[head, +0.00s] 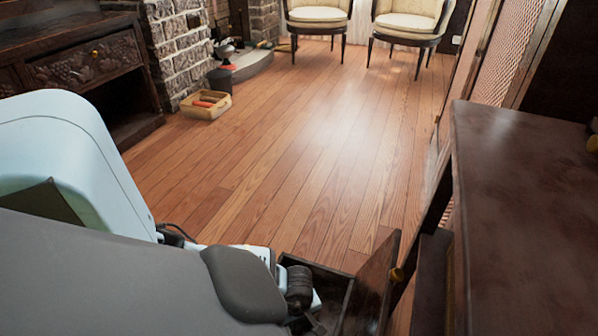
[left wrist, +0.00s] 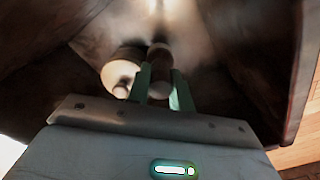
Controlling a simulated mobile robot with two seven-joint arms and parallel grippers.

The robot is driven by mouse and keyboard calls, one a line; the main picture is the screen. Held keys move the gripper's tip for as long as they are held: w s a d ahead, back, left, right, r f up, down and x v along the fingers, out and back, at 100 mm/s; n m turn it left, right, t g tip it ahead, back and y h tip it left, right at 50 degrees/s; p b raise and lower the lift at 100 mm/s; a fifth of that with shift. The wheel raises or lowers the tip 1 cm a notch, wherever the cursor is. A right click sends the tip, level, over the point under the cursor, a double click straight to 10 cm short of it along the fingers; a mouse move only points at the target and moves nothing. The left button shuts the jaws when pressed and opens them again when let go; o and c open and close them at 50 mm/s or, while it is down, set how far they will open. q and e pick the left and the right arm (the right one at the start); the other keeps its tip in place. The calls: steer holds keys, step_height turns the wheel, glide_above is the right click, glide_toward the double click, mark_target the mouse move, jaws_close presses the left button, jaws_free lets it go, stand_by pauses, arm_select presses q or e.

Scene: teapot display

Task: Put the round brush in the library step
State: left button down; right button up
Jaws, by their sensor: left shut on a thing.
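My left gripper (left wrist: 160,80) has its two green fingers shut on a small round-ended brown and pale piece, which I take for the round brush (left wrist: 160,57). The fingers are inside a dark wooden box-like space, which I take for the open compartment of the library step (left wrist: 235,45). In the head view the compartment's wall (head: 372,288) shows at bottom centre, with my left wrist over it. The fingertips and the brush are hidden there. A pale round thing (left wrist: 120,76) lies just left of the fingers; I cannot tell what it is. My right gripper is not in view.
A dark wooden top (head: 530,200) stands at the right, close to the compartment. A carved dark cabinet (head: 95,62) stands at the left. A yellow box (head: 206,105) is on the floor by the brick fireplace (head: 183,45). The wooden floor in the middle is clear up to two chairs.

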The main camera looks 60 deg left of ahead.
mark_target(297, 327)
arm_select(q)
steer(key=shift+f, duration=0.1)
steer(key=shift+f+b, duration=1)
steer(key=shift+f, duration=0.7)
steer(key=shift+f, duration=0.2)
steer(key=c, duration=1.4)
jaws_free()
steer(key=shift+o, duration=0.8)
step_height(297, 327, up, 12)
steer(key=p, duration=0.5)
steer(key=shift+r+p, duration=0.2)
steer(key=shift+p, duration=0.15)
